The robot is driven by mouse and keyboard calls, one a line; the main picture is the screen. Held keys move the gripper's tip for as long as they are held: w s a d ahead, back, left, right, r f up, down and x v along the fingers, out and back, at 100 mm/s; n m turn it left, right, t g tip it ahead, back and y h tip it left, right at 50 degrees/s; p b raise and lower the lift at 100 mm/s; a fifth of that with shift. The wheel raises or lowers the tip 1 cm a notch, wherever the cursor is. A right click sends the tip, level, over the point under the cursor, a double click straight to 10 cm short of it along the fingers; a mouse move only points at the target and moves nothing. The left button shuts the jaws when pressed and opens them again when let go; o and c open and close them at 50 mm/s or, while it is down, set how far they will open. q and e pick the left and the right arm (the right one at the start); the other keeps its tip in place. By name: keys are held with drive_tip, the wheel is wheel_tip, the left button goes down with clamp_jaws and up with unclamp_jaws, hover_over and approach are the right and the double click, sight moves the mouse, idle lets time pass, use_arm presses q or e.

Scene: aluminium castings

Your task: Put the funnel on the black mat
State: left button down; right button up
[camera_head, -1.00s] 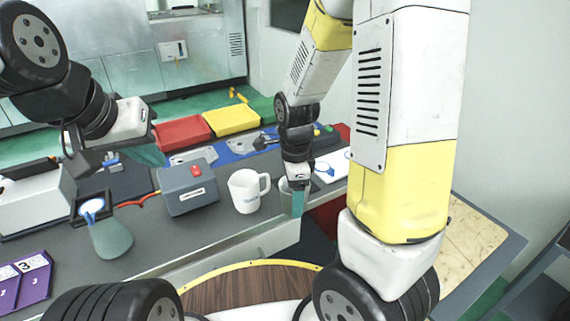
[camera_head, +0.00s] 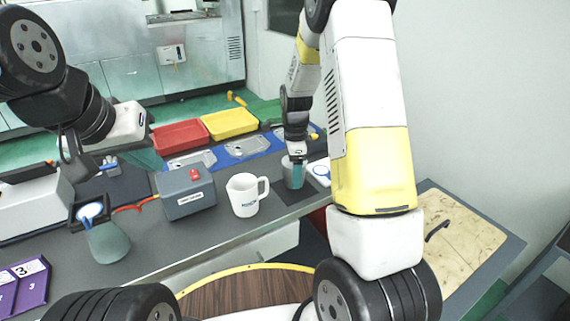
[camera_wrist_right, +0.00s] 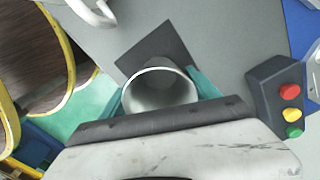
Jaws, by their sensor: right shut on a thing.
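The funnel (camera_wrist_right: 160,91), a grey piece with a round open rim, is held between the teal fingers of my right gripper (camera_wrist_right: 162,96). In the head view the right gripper (camera_head: 293,178) is at the right part of the bench, right of the mug, and the funnel is mostly hidden by the fingers. The black mat (camera_wrist_right: 158,47) shows as a dark square partly beneath the funnel in the wrist view; I cannot tell whether they touch. My left gripper (camera_head: 112,158) is at the left above the bench, its fingers partly hidden.
A white mug (camera_head: 243,196) stands left of the right gripper, beside a grey box with a red button (camera_head: 186,192). A box with red, yellow and green buttons (camera_wrist_right: 283,98) is to the right in the wrist view. Red (camera_head: 180,137) and yellow (camera_head: 230,123) trays are behind.

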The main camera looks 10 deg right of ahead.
drive_tip(key=shift+f, duration=0.85)
drive_tip(key=o, duration=1.5)
drive_tip(key=shift+f, duration=0.15)
drive_tip(key=shift+c, duration=0.2)
drive_tip(key=s+r+n+t+y, duration=0.1)
drive_tip(key=s+r+n, duration=0.15)
drive_tip(key=r, duration=0.75)
drive_tip(key=s+r+n+t, duration=0.1)
drive_tip(key=s+r+n, duration=0.15)
drive_tip(key=r, duration=0.75)
drive_tip(key=s+a+r+n+t, duration=0.1)
drive_tip(key=s+r+n+t, duration=0.1)
drive_tip(key=s+n, duration=0.5)
drive_tip(key=s+a+r+n+t+y, duration=0.1)
drive_tip(key=s+r+n, duration=0.4)
drive_tip(key=s, duration=0.7)
drive_tip(key=shift+s+n+t, duration=0.15)
drive_tip(key=shift+n+t, duration=0.45)
drive_tip(key=shift+n, duration=0.4)
